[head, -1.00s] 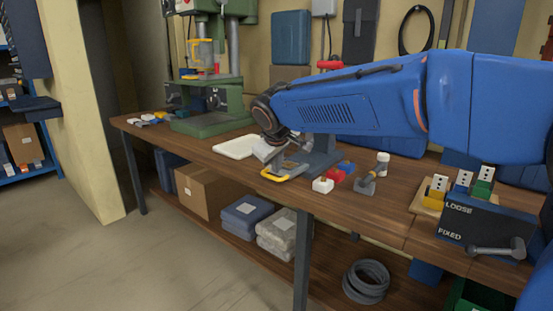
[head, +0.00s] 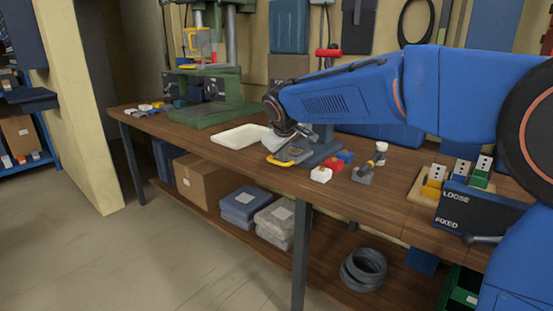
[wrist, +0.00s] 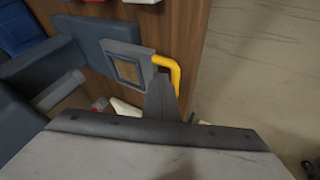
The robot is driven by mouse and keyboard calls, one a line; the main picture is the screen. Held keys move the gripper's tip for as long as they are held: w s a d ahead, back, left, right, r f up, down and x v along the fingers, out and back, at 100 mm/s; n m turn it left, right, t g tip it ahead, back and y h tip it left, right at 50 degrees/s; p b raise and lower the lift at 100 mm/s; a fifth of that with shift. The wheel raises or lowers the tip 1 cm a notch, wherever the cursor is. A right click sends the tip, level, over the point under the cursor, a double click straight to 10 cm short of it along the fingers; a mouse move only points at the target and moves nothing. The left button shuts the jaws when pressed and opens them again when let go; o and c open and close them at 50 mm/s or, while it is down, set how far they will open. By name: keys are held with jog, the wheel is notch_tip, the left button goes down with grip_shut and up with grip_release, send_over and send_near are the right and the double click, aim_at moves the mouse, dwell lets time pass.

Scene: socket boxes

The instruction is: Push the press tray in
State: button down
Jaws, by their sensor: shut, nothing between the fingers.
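The press (head: 322,145) stands on the bench, with a dark blue-grey base and a red lever (head: 329,53) above it. Its grey tray (wrist: 122,68), with a square recess, sticks out of the base towards the bench's front edge. A yellow handle (head: 284,161) is at the tray's outer end. In the wrist view the handle (wrist: 173,71) is just beyond my gripper (wrist: 161,82). My gripper is shut and empty, beside the handle and close to the tray. I cannot tell whether it touches either. In the head view my wrist hides part of the tray.
A white tray (head: 241,136) lies left of the press. A LOOSE/FIXED socket box (head: 474,213) is further right. A green drill press (head: 208,112) stands at the back left. Floor space in front is clear.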

aim_at(299, 150)
jog(key=w+d, duration=0.1)
jog(key=w, duration=0.1)
jog(key=w+d, duration=0.4)
jog(key=w, duration=0.1)
jog(key=shift+d, duration=0.25)
jog(key=shift+w, duration=0.15)
jog(key=shift+d+r, duration=0.1)
jog(key=shift+r, duration=0.1)
